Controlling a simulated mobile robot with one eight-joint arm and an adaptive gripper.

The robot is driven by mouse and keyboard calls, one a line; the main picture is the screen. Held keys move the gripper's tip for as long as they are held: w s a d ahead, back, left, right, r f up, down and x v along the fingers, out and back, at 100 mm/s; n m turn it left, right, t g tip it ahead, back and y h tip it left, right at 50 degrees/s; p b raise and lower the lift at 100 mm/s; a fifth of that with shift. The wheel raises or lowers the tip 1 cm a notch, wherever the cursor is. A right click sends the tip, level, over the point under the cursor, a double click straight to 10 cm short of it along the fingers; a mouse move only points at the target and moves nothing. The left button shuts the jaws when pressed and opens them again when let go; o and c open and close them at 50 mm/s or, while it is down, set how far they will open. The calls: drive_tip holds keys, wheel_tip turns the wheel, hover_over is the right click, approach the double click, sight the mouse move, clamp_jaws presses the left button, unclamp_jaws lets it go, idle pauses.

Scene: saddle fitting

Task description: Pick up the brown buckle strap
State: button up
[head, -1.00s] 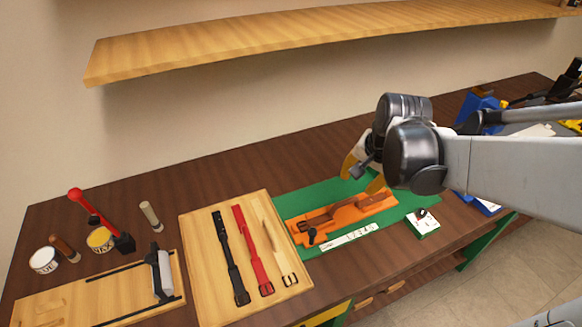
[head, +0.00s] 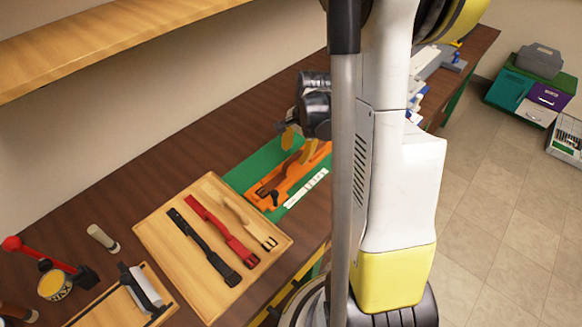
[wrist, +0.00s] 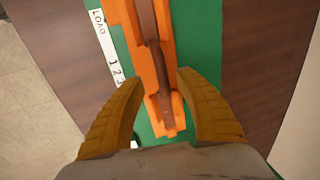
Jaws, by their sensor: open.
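A brown strap (head: 269,188) lies in an orange holder (head: 289,187) on a green mat (head: 240,176). It also shows in the wrist view (wrist: 154,58), running lengthwise along the holder. My gripper (head: 297,153) hangs over the right part of the holder. In the wrist view my gripper (wrist: 161,78) is open and empty, its yellow fingers on either side of the holder's near end. I cannot tell how far above the strap the fingertips are. The right end of the holder is partly hidden by my arm in the head view.
A wooden board (head: 158,238) holds a black strap (head: 203,248), a red strap (head: 222,229) and a tan strap (head: 247,221). A white numbered strip (head: 306,188) lies beside the holder. A wooden shelf (head: 90,35) hangs above.

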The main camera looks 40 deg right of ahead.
sight(293, 157)
drive_tip(key=f, duration=0.2)
drive_tip(key=w+f+b, duration=0.1)
drive_tip(key=f, duration=0.1)
drive_tip(key=shift+w+a+f, duration=0.1)
drive_tip(key=shift+a+f, duration=0.05)
drive_tip(key=shift+f, duration=0.05)
drive_tip(key=shift+r, duration=0.1)
drive_tip(key=shift+c, duration=0.2)
clamp_jaws()
drive_tip(key=shift+r, duration=0.1)
